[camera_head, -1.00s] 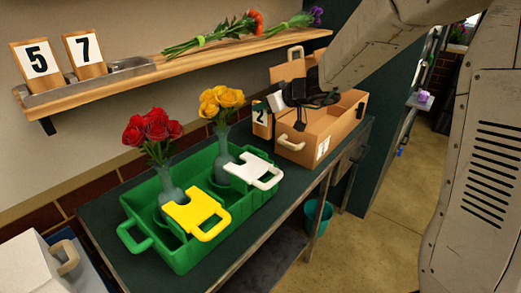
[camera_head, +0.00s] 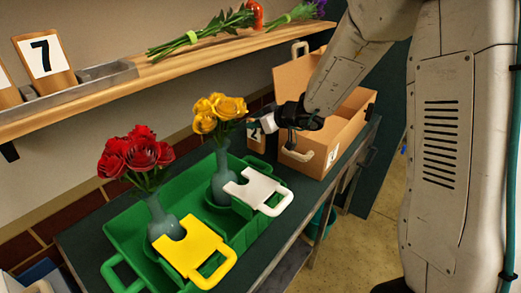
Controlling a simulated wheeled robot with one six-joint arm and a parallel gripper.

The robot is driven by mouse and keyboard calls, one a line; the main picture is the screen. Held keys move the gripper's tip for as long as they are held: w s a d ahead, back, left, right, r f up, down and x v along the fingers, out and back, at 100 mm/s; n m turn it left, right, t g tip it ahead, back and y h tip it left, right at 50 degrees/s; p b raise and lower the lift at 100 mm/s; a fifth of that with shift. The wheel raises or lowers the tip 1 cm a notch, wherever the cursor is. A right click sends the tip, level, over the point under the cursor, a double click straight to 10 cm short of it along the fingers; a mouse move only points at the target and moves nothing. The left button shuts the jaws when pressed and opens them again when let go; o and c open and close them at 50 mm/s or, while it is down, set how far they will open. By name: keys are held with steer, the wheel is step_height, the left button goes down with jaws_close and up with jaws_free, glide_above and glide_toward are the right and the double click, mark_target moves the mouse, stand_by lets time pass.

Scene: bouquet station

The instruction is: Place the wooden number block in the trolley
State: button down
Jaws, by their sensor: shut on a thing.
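The wooden number block (camera_head: 256,137) has a white face with a black 2. It is upright at the left corner of the cardboard box. My gripper (camera_head: 271,124) is at the top of this block and shut on it; the dark wrist and a white part hide some of the contact. I cannot tell whether the block still touches the counter. No trolley can be made out in this view.
A green crate (camera_head: 122,238) holds vases of red roses (camera_head: 136,153) and yellow roses (camera_head: 217,112). A yellow tag (camera_head: 194,252) and a white tag (camera_head: 256,190) lie on it. The open cardboard box (camera_head: 318,140) adjoins the block. A 7 block (camera_head: 44,60) stands on the shelf.

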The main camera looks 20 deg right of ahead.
mark_target(255, 143)
steer(key=f, duration=0.2)
steer(key=a+f, duration=0.1)
steer(key=shift+f, duration=2.2)
steer(key=shift+f, duration=0.1)
steer(key=c, duration=1.3)
jaws_free()
steer(key=shift+d, duration=0.1)
steer(key=shift+c, duration=0.2)
